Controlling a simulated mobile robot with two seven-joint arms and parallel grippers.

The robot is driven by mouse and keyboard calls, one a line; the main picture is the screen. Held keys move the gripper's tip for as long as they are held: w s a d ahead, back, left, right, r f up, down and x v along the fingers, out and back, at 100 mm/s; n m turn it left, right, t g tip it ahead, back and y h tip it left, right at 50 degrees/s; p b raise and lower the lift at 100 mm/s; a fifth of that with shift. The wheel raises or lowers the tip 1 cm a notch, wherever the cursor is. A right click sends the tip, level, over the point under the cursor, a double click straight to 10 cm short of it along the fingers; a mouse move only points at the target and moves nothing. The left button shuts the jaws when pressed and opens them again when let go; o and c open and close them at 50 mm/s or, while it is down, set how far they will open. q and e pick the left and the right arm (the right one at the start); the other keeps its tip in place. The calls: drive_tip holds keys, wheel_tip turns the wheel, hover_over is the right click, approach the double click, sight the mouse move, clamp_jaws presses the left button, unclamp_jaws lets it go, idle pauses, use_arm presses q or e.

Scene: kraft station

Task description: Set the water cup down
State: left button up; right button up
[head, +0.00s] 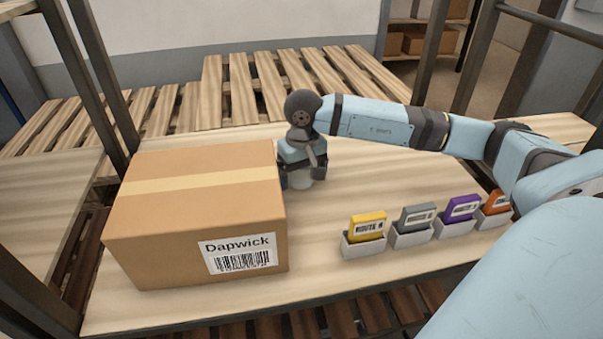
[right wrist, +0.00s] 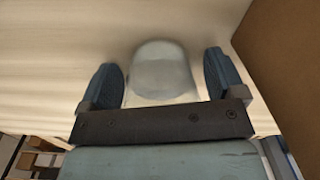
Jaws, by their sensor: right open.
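A clear, pale water cup (head: 300,180) stands on the wooden table (head: 330,215), just right of a large cardboard box. In the right wrist view the cup (right wrist: 160,72) sits between the two blue fingers, with a gap visible on each side. My right gripper (head: 299,178) points down around the cup and is open; its fingers also show in the right wrist view (right wrist: 163,80). The gripper hides the cup's upper part in the head view. My left gripper is in neither view.
The cardboard box (head: 195,210) labelled Dapwick stands close beside my right gripper. Several small holders with coloured cards, one a yellow card (head: 367,226), line the front right. Wooden pallets (head: 270,85) lie behind. The table middle, right of the cup, is clear.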

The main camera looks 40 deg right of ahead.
drive_tip(key=shift+r, duration=0.1)
drive_tip(key=shift+r+p, duration=0.25)
drive_tip(key=shift+p, duration=0.05)
wheel_tip(320, 180, up, 11)
drive_tip(key=b, duration=0.2)
drive_tip(key=shift+f+b, duration=0.2)
drive_tip(key=shift+b, duration=0.2)
drive_tip(key=shift+o, duration=0.3)
drive_tip(key=shift+d+r, duration=0.1)
drive_tip(key=shift+r, duration=0.2)
wheel_tip(320, 180, up, 4)
drive_tip(key=b, duration=0.1)
drive_tip(key=shift+h, duration=0.3)
drive_tip(key=shift+f+p, duration=1.3)
drive_tip(key=shift+f, duration=5.4)
drive_tip(key=c, duration=1.1)
drive_tip(key=shift+r, duration=0.2)
